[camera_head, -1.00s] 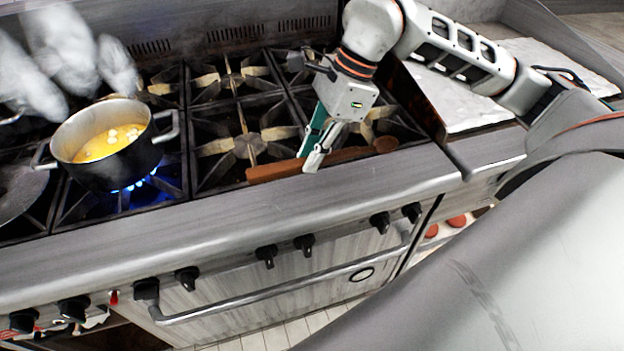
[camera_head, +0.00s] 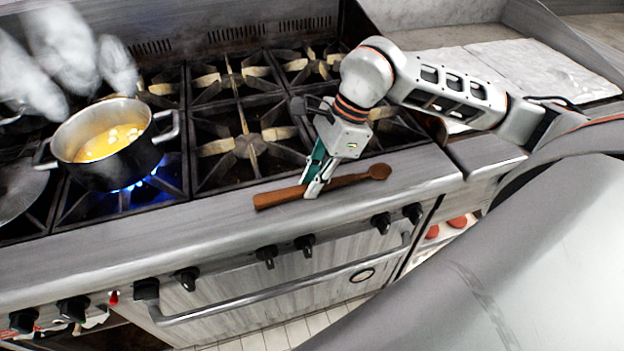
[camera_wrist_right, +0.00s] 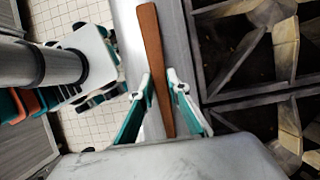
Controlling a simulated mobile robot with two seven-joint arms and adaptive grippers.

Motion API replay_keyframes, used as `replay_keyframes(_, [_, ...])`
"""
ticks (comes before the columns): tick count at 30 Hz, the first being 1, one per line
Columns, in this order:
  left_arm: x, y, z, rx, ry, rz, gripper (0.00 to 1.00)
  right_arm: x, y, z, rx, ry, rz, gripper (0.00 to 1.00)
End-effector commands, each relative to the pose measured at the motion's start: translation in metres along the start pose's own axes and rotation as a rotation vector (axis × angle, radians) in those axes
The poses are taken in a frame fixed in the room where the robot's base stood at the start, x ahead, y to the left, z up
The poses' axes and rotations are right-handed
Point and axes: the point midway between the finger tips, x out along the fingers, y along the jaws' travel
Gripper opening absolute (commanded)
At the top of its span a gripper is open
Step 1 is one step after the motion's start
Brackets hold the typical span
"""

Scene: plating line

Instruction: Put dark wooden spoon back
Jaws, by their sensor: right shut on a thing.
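The dark wooden spoon (camera_head: 347,180) is over the stove's metal front ledge, its wide handle end to the left and its small bowl to the right. My right gripper (camera_head: 313,190) is shut on its handle near the middle. In the right wrist view the spoon (camera_wrist_right: 152,60) runs between the two fingers of the right gripper (camera_wrist_right: 159,88). I cannot tell whether the spoon touches the ledge. My left gripper is not in view.
A pot of yellow soup (camera_head: 108,143) stands over a lit blue flame at the left, with steam above. Empty burner grates (camera_head: 245,145) lie behind the spoon. Control knobs (camera_head: 266,256) and an oven handle (camera_head: 290,291) line the stove front. A pale board (camera_head: 500,70) lies at the right.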

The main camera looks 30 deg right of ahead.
Motion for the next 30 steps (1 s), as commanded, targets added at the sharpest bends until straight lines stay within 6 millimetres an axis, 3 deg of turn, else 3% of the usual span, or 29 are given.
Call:
replay_keyframes(1, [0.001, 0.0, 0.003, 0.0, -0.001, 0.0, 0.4, 0.003, 0.0, -0.001, 0.0, 0.0, 0.0, 0.0])
replay_keyframes(2, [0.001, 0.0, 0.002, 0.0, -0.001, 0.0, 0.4, 0.002, 0.0, -0.001, 0.0, 0.0, 0.0, 0.24])
replay_keyframes(3, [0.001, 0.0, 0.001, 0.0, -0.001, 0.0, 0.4, 0.001, 0.0, -0.001, 0.0, 0.0, 0.0, 0.33])
replay_keyframes(17, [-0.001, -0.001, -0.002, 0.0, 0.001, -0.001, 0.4, -0.006, -0.001, 0.001, 0.0, 0.001, -0.002, 0.33])
replay_keyframes(30, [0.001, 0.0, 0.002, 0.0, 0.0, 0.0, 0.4, -0.089, -0.001, 0.001, 0.001, 0.0, -0.004, 0.33])
